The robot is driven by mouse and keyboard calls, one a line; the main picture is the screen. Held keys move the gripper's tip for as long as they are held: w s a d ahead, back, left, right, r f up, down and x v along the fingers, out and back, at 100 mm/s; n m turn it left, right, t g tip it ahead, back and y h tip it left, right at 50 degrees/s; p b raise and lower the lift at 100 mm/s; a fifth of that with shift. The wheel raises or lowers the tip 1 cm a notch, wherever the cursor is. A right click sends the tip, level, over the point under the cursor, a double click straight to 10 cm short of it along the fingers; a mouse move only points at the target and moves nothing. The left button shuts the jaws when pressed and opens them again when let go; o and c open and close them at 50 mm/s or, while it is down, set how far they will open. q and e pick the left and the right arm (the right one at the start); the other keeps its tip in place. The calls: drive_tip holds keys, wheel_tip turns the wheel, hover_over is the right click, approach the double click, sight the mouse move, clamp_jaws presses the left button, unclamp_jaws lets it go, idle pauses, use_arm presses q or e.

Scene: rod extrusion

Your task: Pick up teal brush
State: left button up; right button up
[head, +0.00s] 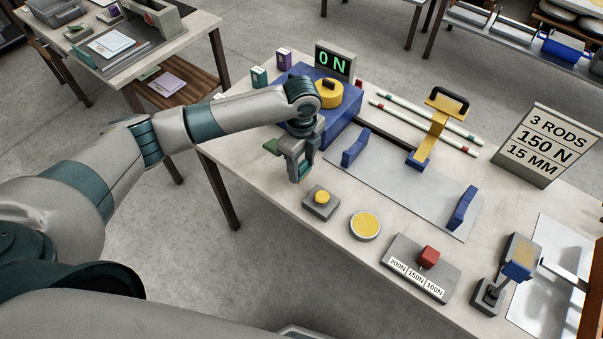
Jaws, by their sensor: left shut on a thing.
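My left gripper (297,176) points down above the table's near left edge, beside the blue machine. It is shut on the teal brush (271,147), of which a small green-teal part sticks out to the left of the fingers. The fingers and wrist hide the rest of the brush. I cannot tell whether it touches the table. My right gripper is not in view.
A grey block with a yellow button (321,200) and a round yellow dish (365,225) stand just right of the gripper. The blue machine (340,130) with a "0 N" display (334,61) stands behind. A grey plate (400,185) with blue supports lies mid-table.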

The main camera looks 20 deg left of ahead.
use_arm(q)
drive_tip(key=s+d+r+b, duration=0.3)
drive_tip(key=s+d+r, duration=0.4)
drive_tip(key=d, duration=0.2)
drive_tip(key=shift+d+r, duration=0.15)
drive_tip(key=shift+d, duration=0.1)
drive_tip(key=o, duration=0.5)
drive_tip(key=shift+c, duration=1.2)
